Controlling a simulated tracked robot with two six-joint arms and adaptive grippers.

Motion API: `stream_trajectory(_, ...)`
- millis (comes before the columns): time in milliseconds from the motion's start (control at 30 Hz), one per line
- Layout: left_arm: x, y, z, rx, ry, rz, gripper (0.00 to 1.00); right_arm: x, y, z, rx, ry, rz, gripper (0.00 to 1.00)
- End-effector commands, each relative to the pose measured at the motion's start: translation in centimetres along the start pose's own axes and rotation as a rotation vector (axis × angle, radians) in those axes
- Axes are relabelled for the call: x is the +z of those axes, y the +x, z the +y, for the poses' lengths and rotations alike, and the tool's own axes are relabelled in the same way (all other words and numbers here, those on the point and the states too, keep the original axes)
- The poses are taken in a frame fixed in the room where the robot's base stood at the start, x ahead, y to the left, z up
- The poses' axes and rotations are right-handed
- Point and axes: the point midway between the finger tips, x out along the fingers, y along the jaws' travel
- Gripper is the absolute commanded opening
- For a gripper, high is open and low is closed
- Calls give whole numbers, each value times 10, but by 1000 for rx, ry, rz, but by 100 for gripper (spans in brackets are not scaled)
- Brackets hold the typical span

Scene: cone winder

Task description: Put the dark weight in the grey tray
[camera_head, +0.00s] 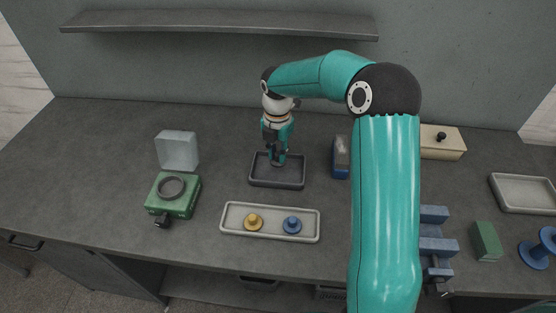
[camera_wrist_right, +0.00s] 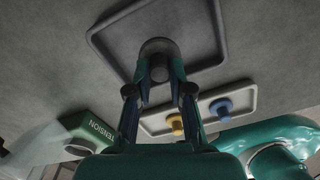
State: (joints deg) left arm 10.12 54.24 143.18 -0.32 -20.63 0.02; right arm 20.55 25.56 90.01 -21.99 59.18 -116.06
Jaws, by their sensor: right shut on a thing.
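My right gripper (camera_head: 277,160) points down over the dark grey tray (camera_head: 262,181) in the middle of the counter. It is shut on the dark weight (camera_wrist_right: 158,46), whose round top shows between the fingertips in the right wrist view. In the head view the gripper mostly hides the weight, and I cannot tell whether it touches the tray floor. A light grey tray (camera_head: 270,236) lies in front, holding a yellow weight (camera_head: 253,221) and a blue weight (camera_head: 292,224). My left gripper is not in view.
A green tension device (camera_head: 182,205) with a raised clear cover (camera_head: 178,150) stands at left. A blue box (camera_head: 340,160) is close right of the dark tray. A cream box (camera_head: 441,148), an empty pale tray (camera_head: 525,207), a green block (camera_head: 487,240) and a blue spool (camera_head: 539,249) are farther right.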

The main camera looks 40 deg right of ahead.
Motion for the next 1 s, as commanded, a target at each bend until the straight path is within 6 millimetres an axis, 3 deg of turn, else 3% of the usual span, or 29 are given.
stream_trajectory(300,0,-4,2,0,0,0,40,-1,38,0,-3,0,2,0)
stream_trajectory(633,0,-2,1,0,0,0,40,-1,41,0,-1,-2,1,0)
stream_trajectory(667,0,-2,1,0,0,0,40,-1,42,0,-1,-2,1,22)
stream_trajectory(800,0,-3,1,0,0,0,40,-1,40,1,-1,-2,1,45)
stream_trajectory(1000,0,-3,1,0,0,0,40,-1,40,1,-1,-3,1,45)
